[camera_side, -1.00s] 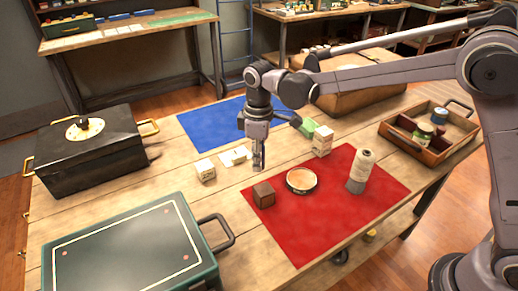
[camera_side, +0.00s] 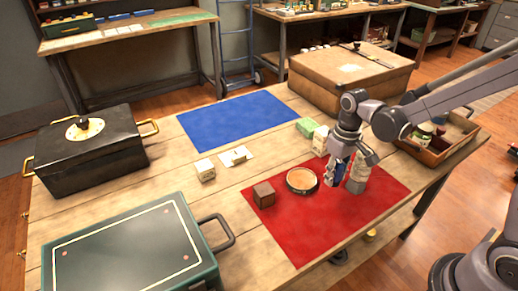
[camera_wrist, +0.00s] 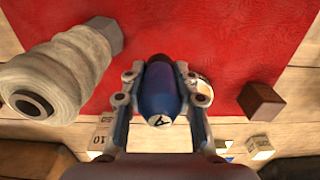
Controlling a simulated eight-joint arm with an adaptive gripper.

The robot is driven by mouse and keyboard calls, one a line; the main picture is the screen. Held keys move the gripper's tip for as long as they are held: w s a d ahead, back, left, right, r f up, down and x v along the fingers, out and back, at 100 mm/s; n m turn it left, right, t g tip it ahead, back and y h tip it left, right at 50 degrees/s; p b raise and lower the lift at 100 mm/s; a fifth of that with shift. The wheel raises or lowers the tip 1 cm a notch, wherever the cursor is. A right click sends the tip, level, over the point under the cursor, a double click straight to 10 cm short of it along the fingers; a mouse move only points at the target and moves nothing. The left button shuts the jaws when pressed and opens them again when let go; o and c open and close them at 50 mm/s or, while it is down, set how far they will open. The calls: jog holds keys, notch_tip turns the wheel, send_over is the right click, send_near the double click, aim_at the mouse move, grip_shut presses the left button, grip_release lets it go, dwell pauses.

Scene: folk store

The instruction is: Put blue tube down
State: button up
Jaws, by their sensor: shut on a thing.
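My gripper (camera_side: 334,181) is over the right part of the red mat (camera_side: 300,232), between the round tin and the thread spool. It is shut on the blue tube (camera_side: 341,170), which shows as a small patch of blue between the fingers. In the wrist view the blue tube (camera_wrist: 160,92) lies between both fingers, its printed end toward the camera and its dark end toward the mat. I cannot tell whether it touches the mat.
The thread spool (camera_side: 359,176) stands close right of my gripper. The round tin (camera_side: 301,181) and brown cube (camera_side: 264,196) are to its left. The mat's front part is clear. The blue mat (camera_side: 238,122) is empty. A wooden tray (camera_side: 466,148) is at the right.

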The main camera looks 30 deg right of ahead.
aim_at(328, 192)
jog(key=r, duration=0.5)
jog(key=shift+w, duration=0.4)
jog(key=shift+f, duration=4.75)
jog(key=o, duration=0.8)
jog(key=shift+f, duration=0.15)
jog(key=shift+o, duration=0.2)
